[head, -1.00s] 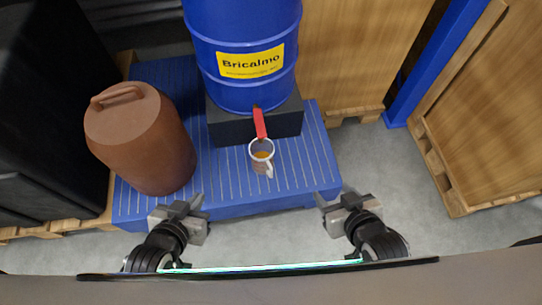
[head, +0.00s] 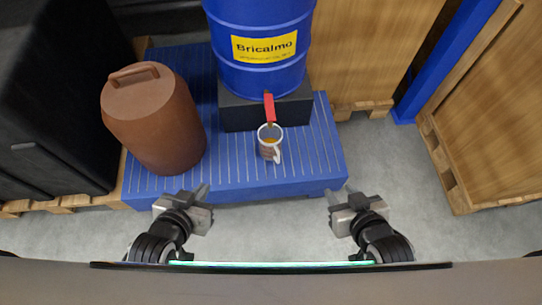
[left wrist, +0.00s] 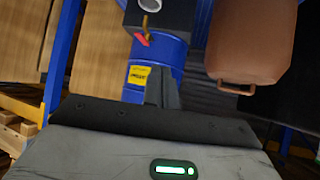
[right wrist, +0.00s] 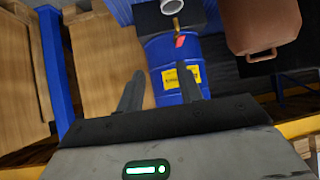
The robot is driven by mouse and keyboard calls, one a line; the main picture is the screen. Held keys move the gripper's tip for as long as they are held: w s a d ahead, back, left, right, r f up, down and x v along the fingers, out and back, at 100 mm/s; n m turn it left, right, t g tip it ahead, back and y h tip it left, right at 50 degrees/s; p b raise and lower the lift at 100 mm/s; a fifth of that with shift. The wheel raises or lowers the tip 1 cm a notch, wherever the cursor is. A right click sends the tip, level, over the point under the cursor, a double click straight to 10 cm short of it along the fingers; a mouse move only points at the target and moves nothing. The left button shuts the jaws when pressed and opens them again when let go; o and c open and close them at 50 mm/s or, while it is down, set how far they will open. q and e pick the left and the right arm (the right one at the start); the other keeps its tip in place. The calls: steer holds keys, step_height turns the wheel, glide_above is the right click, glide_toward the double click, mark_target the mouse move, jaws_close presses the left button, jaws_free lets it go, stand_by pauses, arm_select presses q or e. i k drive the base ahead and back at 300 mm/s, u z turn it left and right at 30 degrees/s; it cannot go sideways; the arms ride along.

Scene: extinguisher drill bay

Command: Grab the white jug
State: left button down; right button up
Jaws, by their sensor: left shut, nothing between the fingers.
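The white jug (head: 276,154) stands upright on the blue slatted platform (head: 310,168), with orange liquid inside and its handle toward the lower right. It is below the red-handled tap (head: 269,107) of a blue drum (head: 259,72). Part of the jug shows at the top of the left wrist view (left wrist: 150,5) and the right wrist view (right wrist: 172,6). My left gripper (head: 203,190) is shut and empty, in front of the platform, left of the jug. My right gripper (head: 340,192) is open and empty, right of the jug. Neither touches it.
A large brown canister (head: 155,120) stands on the platform left of the jug. The drum rests on a dark block (head: 240,115). A black bulky object (head: 60,100) is at far left. Wooden crates (head: 495,120) and a blue post (head: 445,60) are at right. Grey floor (head: 390,160) is clear at front right.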

mark_target(270, 140)
steer(key=k, duration=0.3)
steer(key=u, duration=1.45)
steer(key=i, duration=0.8)
steer(key=z, duration=1.85)
steer(key=k, duration=0.5)
steer(key=z, duration=1.9)
steer(key=i, duration=1.3)
steer(key=u, duration=2.8)
